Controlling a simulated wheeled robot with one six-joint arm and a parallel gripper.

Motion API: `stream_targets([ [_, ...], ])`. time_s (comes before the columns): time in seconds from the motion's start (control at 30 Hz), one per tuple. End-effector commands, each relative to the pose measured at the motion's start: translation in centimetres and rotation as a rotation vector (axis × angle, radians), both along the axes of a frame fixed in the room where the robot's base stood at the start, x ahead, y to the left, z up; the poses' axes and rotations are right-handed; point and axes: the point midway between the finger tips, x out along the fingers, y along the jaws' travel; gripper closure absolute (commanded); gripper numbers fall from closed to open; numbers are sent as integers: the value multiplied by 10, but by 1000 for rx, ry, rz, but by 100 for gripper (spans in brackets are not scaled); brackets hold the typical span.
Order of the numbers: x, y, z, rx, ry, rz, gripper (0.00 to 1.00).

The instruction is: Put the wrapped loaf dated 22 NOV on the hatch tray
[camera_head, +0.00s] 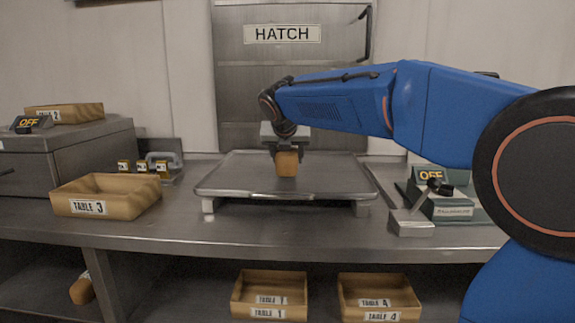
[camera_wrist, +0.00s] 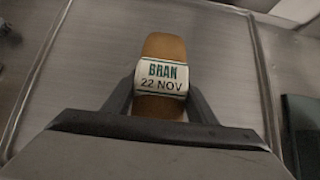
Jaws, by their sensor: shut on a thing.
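The loaf (camera_wrist: 165,48) has a white band reading BRAN 22 NOV and shows between the fingers in the wrist view. My gripper (camera_wrist: 160,103) is shut on it. I cannot tell whether the loaf's lower end touches the tray.
A TABLE 3 box (camera_head: 122,205) stands left of the tray. Another box (camera_head: 85,112) sits on a grey cabinet (camera_head: 75,155). A scale-like device marked OFF (camera_head: 440,203) stands at right. Boxes TABLE 1 (camera_head: 268,300) and TABLE 4 (camera_head: 380,300) are below. Another loaf (camera_head: 82,290) lies on the lower shelf.

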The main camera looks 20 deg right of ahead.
Motion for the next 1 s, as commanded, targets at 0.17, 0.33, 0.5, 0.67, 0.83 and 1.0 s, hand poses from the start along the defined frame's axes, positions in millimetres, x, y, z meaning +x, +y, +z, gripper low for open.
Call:
stream_targets([
  [0.17,0,0,-23,-1,0,1,76],
  [0.33,0,0,-24,0,-1,1,76],
  [0.5,0,0,-26,-1,-1,1,76],
  [0.67,0,0,-27,-1,0,1,29],
  [0.83,0,0,-27,-1,0,1,29],
  [1.0,0,0,-24,0,-1,0,29],
])
